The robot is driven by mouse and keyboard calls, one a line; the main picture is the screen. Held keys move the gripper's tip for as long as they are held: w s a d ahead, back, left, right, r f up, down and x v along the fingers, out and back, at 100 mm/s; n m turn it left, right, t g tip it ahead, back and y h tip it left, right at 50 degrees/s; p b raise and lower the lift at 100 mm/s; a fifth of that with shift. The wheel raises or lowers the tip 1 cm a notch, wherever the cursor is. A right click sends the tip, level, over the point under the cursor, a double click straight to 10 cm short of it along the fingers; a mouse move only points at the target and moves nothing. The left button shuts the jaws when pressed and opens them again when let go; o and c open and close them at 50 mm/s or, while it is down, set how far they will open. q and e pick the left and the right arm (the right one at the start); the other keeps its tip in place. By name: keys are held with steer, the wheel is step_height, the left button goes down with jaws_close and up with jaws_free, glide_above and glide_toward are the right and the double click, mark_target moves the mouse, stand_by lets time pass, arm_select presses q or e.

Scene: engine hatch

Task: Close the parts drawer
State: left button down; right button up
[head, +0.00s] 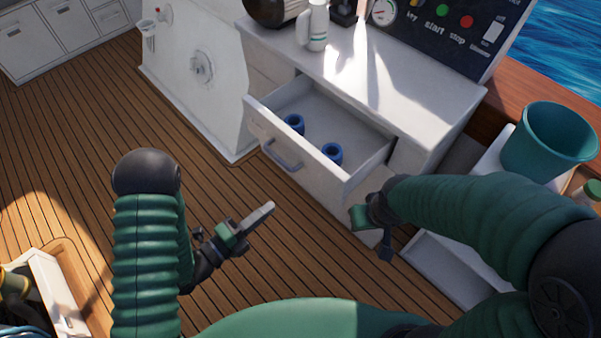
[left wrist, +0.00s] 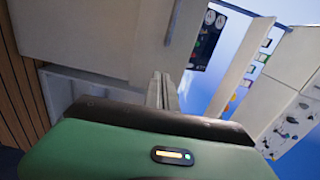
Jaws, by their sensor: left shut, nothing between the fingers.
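The parts drawer (head: 312,150) stands pulled out of the white cabinet in the head view. It has a grey bar handle (head: 281,156) on its front. Two blue ring-shaped parts, one (head: 294,124) towards the back left and one (head: 332,153) nearer the front right, lie inside. My left gripper (head: 268,209) is shut and empty, in front of and below the drawer front, apart from it. Its closed fingers also show in the left wrist view (left wrist: 162,90). My right gripper (head: 372,232) is near the drawer's right front corner; its fingers are too hidden to judge.
A teal bucket (head: 548,140) stands at the right. A white open tray or bin (head: 450,270) lies low beside my right arm. Wooden deck is clear left of the drawer.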

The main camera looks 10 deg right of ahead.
arm_select(q)
steer(key=b, duration=0.1)
glide_toward(314, 172)
steer(key=x, duration=0.5)
steer(key=shift+w+d+f, duration=0.2)
steer(key=shift+w+d, duration=0.45)
steer(key=shift+d, duration=0.15)
